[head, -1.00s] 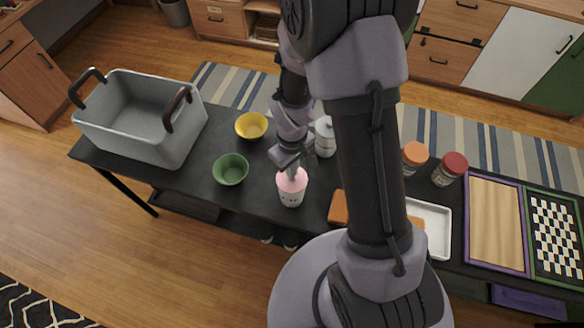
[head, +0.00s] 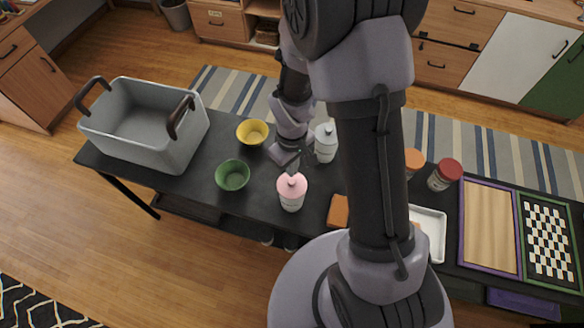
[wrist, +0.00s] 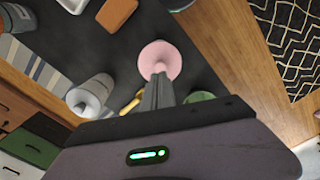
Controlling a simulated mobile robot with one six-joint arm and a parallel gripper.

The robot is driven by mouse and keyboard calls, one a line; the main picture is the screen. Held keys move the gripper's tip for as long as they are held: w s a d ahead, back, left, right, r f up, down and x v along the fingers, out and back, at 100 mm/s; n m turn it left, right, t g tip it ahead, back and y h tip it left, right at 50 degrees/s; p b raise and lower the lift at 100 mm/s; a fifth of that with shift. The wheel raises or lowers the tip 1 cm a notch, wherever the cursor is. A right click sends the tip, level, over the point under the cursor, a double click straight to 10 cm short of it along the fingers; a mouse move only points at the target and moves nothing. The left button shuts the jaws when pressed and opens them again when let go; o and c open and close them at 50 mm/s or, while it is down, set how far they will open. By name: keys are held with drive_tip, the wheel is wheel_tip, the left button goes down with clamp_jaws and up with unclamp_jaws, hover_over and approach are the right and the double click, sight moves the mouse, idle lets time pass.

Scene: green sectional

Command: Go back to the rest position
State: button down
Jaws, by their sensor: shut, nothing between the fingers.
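My gripper (head: 292,166) is above the dark table, just behind the pink-lidded white jar (head: 291,192). In the wrist view my gripper (wrist: 158,82) has its fingers together, with nothing between them, and their tips overlap the edge of the pink lid (wrist: 160,57). The jar stands upright on the table. I cannot tell whether the fingertips touch the lid's knob or are a little apart from it.
A green bowl (head: 232,175), a yellow bowl (head: 252,131) and a grey pot (head: 145,125) stand to the left. A white-lidded jar (head: 326,143) is close on the right. Orange- and red-lidded jars (head: 445,175), a white tray (head: 432,228) and framed boards (head: 490,228) lie farther right.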

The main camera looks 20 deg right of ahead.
drive_tip(key=shift+r+p, duration=0.7)
drive_tip(key=shift+r, duration=0.5)
wheel_tip(320, 180, up, 8)
drive_tip(key=f+m+t+b, duration=0.1)
drive_tip(key=m+t+b, duration=0.15)
drive_tip(key=b, duration=0.35)
drive_tip(key=s+a+r+m+t+y+b, duration=0.1)
drive_tip(key=s+a+r+m+b, duration=0.1)
drive_tip(key=s, duration=0.4)
drive_tip(key=s+a+r+m+t+y+b, duration=0.1)
drive_tip(key=s+a+r+m+t+b, duration=0.1)
drive_tip(key=s+r+m+b, duration=0.2)
drive_tip(key=s+r+b, duration=0.1)
drive_tip(key=s, duration=0.1)
drive_tip(key=shift+s+r+m, duration=0.35)
drive_tip(key=shift+s, duration=0.05)
